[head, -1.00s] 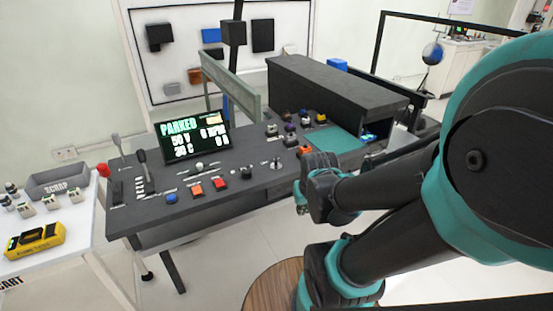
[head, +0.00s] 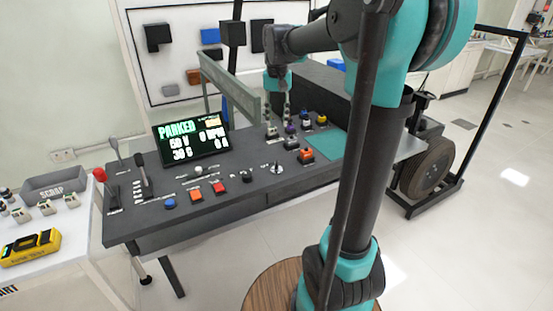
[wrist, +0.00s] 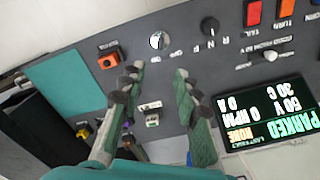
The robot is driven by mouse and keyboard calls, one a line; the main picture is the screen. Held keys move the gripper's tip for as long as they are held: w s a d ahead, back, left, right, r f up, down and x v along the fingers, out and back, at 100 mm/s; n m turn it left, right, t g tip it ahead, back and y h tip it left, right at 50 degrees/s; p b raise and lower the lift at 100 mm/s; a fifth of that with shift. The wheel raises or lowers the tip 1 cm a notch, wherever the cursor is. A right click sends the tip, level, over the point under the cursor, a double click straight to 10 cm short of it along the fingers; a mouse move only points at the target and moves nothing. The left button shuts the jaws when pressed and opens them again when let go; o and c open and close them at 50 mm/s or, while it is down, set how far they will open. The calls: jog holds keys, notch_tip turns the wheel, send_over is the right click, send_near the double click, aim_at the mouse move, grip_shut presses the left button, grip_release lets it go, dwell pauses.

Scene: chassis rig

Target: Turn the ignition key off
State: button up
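The ignition switch, a round silver key knob (head: 277,168) with small white labels, is near the front edge of the dark console (head: 225,200). In the wrist view the silver knob (wrist: 158,41) is at the top middle, with labels beside it; which way the key points is too small to tell. My gripper (head: 279,122) hangs fingers-down over the back part of the console, behind the knob. In the wrist view my gripper (wrist: 158,76) is open and empty, its fingers spread below the knob and apart from it.
An orange button box (head: 306,155) and several small connectors stand right of the knob. A black direction knob (wrist: 210,27) is beside it. The display (head: 190,140) reads PARKED. A green rail (head: 230,88) rises left of my gripper. The teal pad (head: 326,145) is bare.

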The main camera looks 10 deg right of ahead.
aim_at(277, 162)
notch_tip(277, 162, down, 17)
jog(key=shift+w, duration=0.15)
dwell(0.5)
grip_shut()
